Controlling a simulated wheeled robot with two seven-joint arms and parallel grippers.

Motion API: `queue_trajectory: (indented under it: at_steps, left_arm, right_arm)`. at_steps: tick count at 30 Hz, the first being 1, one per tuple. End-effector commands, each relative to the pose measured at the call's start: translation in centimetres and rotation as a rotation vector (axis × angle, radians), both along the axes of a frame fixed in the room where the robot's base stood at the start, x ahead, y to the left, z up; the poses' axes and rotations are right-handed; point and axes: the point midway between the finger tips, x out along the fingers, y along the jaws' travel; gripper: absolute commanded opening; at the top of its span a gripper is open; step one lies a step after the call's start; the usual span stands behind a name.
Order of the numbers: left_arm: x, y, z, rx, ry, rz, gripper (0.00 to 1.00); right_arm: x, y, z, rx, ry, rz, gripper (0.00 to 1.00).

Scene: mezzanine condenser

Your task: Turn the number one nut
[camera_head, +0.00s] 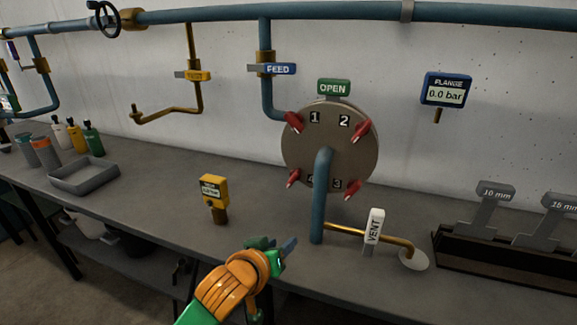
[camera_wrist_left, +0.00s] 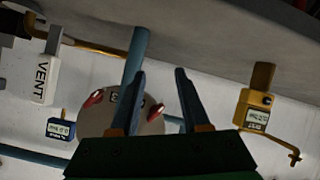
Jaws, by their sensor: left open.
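The number one nut (camera_head: 293,122) is a red piece at the upper left of a round grey-brown flange disc (camera_head: 350,150), beside the label 1. Red pieces also sit by labels 2 (camera_head: 362,130) and 3 (camera_head: 352,187), and at the lower left (camera_head: 293,178). My left gripper (camera_head: 277,250) is open and empty, below and left of the disc and apart from it. In the left wrist view its spread fingers (camera_wrist_left: 160,85) stand in front of part of the disc (camera_wrist_left: 98,120). I cannot make out the number one nut there. My right gripper is not in view.
A blue pipe (camera_head: 318,210) rises in front of the disc. A VENT handle (camera_head: 374,230) on a brass pipe stands to its right. A yellow gauge (camera_head: 212,190) stands left on the bench. A wrench rack (camera_head: 500,262) is at right. A grey tray (camera_head: 84,176) is far left.

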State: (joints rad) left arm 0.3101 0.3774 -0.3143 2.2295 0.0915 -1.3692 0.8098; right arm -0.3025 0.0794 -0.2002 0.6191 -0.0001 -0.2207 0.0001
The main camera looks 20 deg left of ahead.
Motion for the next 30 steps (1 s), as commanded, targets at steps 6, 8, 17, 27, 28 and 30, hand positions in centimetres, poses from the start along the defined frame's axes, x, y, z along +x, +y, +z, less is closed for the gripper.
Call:
queue_trajectory:
  at_steps: [6, 8, 17, 27, 28, 30]
  left_arm:
    - [4.9, 0.9, 13.3, -0.212, -0.306, 0.087, 0.46]
    - [5.4, 1.2, 16.8, -0.275, -0.379, 0.102, 0.46]
    - [8.4, 1.6, 21.8, -0.376, -0.471, 0.120, 0.46]
    - [12.6, 1.4, 21.6, -0.376, -0.473, 0.117, 0.46]
    - [12.7, 1.4, 21.5, -0.375, -0.473, 0.118, 0.46]
    - [12.8, 1.4, 21.5, -0.376, -0.473, 0.117, 0.46]
  right_arm:
    - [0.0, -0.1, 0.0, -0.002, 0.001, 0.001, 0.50]
    - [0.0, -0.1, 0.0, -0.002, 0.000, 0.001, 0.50]
    - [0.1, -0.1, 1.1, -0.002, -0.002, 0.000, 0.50]
    - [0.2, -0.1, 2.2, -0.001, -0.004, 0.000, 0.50]
    - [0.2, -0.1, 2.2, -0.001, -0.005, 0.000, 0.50]
    - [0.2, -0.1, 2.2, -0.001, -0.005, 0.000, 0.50]
